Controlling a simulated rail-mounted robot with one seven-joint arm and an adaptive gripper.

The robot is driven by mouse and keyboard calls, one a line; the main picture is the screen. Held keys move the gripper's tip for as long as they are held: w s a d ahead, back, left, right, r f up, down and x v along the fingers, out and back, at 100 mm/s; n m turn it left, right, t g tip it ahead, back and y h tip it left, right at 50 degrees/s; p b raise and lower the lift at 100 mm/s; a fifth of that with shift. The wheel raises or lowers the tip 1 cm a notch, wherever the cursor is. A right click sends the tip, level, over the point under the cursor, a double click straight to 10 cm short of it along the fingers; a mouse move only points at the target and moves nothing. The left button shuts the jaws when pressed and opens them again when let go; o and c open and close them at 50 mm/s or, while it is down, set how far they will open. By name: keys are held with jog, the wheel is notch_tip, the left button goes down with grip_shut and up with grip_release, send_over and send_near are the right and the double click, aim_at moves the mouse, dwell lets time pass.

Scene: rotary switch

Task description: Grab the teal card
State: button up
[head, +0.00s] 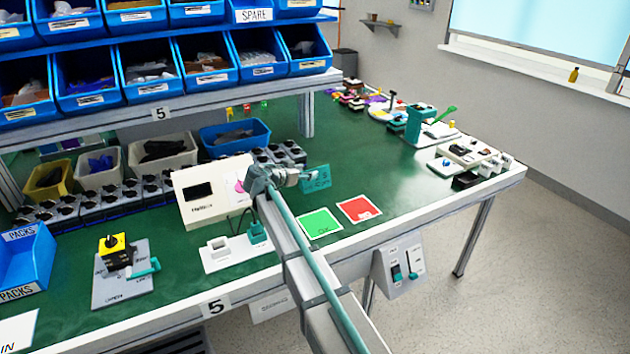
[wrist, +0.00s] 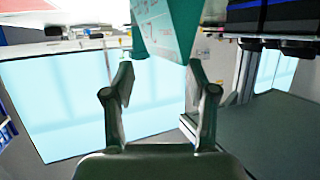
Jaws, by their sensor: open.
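The teal card (head: 318,179) stands upright above the green bench top, with dark print on its face. In the wrist view the teal card (wrist: 168,28) is at the top of the picture, between and just beyond my two fingertips. My gripper (head: 303,177) is open and points right at the card's left side in the head view. In the wrist view my gripper (wrist: 160,78) has a clear gap between its fingers. I cannot tell whether either finger touches the card. What supports the card is hidden.
A cream box (head: 207,197) stands left of my gripper. A green square (head: 320,222) and a red square (head: 360,209) lie on the bench in front of the card. Black rotary switches (head: 290,150) stand behind. Blue bins (head: 150,70) fill the shelf above left.

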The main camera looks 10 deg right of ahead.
aim_at(316, 169)
jog(key=shift+p+x, duration=0.6)
jog(key=shift+x, duration=2.3)
jog(key=shift+s+r, duration=0.1)
jog(key=shift+r, duration=0.05)
grip_shut()
